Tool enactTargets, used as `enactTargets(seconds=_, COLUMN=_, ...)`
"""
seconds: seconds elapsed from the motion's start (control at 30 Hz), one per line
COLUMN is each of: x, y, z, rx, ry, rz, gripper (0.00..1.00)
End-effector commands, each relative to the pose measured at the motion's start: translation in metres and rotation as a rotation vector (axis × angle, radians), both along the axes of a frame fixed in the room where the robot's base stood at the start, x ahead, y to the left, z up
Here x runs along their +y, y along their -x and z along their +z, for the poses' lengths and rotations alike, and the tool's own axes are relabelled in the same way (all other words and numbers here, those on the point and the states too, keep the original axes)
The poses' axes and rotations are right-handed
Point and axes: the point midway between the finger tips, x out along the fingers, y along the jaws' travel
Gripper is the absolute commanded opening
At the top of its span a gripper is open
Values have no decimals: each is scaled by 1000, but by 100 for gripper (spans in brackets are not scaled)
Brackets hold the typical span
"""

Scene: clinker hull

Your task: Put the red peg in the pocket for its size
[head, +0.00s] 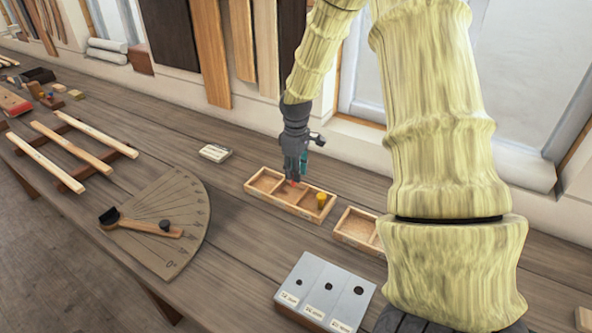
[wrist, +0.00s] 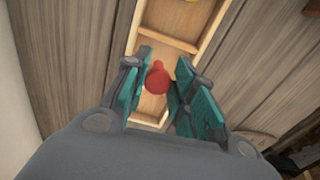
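The red peg (head: 293,183) is in the middle part of a shallow wooden divided tray (head: 309,214). In the wrist view the red peg (wrist: 157,80) shows between my gripper's teal fingers, with a gap on the right side; contact on the left is unclear. My gripper (head: 296,176) points down over the tray and is open around the peg. A grey block (head: 318,284) at the front has three dark holes of different sizes, each with a small label too blurred to read surely. A second wooden divided tray (head: 352,229) is partly hidden by my arm.
A yellow peg (head: 321,200) stands in the right compartment of the first tray. A small labelled box (head: 215,152) lies behind on the left. A wooden protractor board (head: 172,213) with a pivoting arm and wooden strips (head: 72,146) occupy the left. Bench between protractor and trays is clear.

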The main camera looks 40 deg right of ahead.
Motion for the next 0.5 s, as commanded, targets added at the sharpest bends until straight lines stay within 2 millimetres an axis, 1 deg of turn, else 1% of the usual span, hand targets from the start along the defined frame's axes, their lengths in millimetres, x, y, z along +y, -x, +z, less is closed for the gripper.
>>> enactTargets(seconds=0.03, x=0, y=0, z=0, rx=0, ry=0, rz=0, gripper=35)
enactTargets(seconds=0.1, x=0, y=0, z=0, rx=0, ry=0, rz=0, gripper=48)
enactTargets(seconds=0.13, x=0, y=0, z=0, rx=0, ry=0, rz=0, gripper=51)
enactTargets(seconds=0.5, x=0, y=0, z=3, rx=-1, ry=1, rz=0, gripper=51)
